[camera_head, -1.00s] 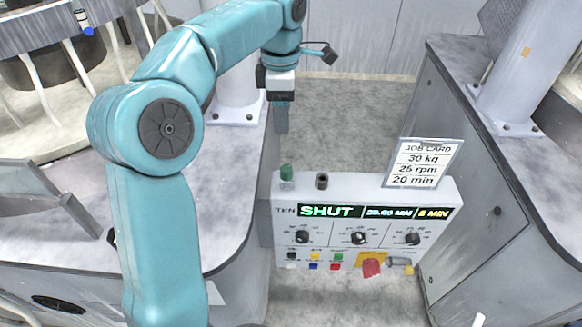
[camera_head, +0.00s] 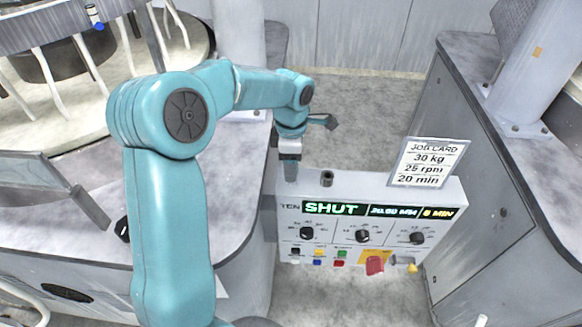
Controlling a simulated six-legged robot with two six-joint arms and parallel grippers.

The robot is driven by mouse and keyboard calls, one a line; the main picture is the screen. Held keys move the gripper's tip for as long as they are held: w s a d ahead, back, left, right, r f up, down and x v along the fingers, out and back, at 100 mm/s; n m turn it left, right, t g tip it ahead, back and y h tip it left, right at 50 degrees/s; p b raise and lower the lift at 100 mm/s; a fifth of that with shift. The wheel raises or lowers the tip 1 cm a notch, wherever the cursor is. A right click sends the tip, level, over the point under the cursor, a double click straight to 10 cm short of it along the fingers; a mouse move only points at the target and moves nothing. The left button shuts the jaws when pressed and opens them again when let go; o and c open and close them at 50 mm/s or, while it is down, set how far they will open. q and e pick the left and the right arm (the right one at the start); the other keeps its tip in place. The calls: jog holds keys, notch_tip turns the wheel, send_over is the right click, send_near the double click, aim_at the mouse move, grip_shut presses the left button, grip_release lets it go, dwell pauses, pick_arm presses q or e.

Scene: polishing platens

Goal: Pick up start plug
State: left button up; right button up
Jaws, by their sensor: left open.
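The left arm comes in from the left, and my left gripper (camera_head: 290,176) points down at the top left edge of the control box (camera_head: 340,206). It is open. Its fingers cover the spot where the green plug stood in the earlier view, so the plug is hidden now. I cannot tell whether the fingers are around it or touching it. A dark round socket or short cylinder (camera_head: 327,178) stands on the box top just right of the gripper. My right gripper is out of view.
The box front has a display reading SHUT (camera_head: 332,208), several knobs, small coloured buttons and a red part (camera_head: 375,265). A job card (camera_head: 430,162) stands at its right end. Grey cabinets flank the box. The floor behind is clear.

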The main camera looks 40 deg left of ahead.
pick_arm(q)
jog(key=shift+w+d+f, duration=0.1)
jog(key=shift+w+f, duration=0.2)
jog(key=shift+s+r, duration=0.1)
jog(key=shift+s, duration=0.15)
jog(key=c, duration=1)
jog(key=shift+c, duration=0.7)
jog(key=shift+w, duration=0.2)
